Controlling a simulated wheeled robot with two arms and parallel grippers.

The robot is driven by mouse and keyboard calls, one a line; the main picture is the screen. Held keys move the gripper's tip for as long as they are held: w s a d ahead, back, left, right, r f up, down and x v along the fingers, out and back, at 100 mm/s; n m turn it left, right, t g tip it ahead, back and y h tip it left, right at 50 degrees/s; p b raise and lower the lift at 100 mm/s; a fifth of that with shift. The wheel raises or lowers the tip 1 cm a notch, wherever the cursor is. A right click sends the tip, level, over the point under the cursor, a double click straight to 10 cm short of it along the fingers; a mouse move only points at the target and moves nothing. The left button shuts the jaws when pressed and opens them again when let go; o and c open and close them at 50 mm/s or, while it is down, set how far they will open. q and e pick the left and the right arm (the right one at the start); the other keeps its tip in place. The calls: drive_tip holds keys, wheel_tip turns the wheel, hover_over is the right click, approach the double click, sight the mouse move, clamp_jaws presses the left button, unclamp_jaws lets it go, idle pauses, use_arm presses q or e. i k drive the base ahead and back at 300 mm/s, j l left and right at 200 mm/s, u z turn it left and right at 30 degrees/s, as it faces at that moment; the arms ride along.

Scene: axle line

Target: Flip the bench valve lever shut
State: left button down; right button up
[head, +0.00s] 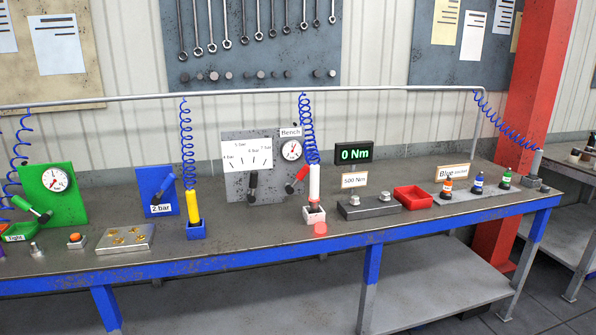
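A grey panel (238,150) stands at the back of the bench, with a small sign reading "Bench" (290,132) above a round dial gauge (291,151). Below the gauge is a red-tipped lever (298,179), tilted with one end lower left and the other upper right. It is partly close behind a white tool. On the same panel a black-handled lever (252,184) hangs down under a white scale marked in bar. Neither of my grippers is in view.
A white tool (314,183) on a blue coiled hose stands in a holder just right of the red lever. A blue panel (157,188) and yellow tool (193,206) stand left. A green panel (36,180), brass-part plate (110,246) and red tray (412,195) also occupy the bench (250,238).

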sight(289, 190)
drive_tip(key=i+j, duration=0.15)
drive_tip(key=i, duration=0.4)
drive_tip(key=i+j+z, duration=0.1)
drive_tip(key=i, duration=0.4)
drive_tip(key=j, duration=0.1)
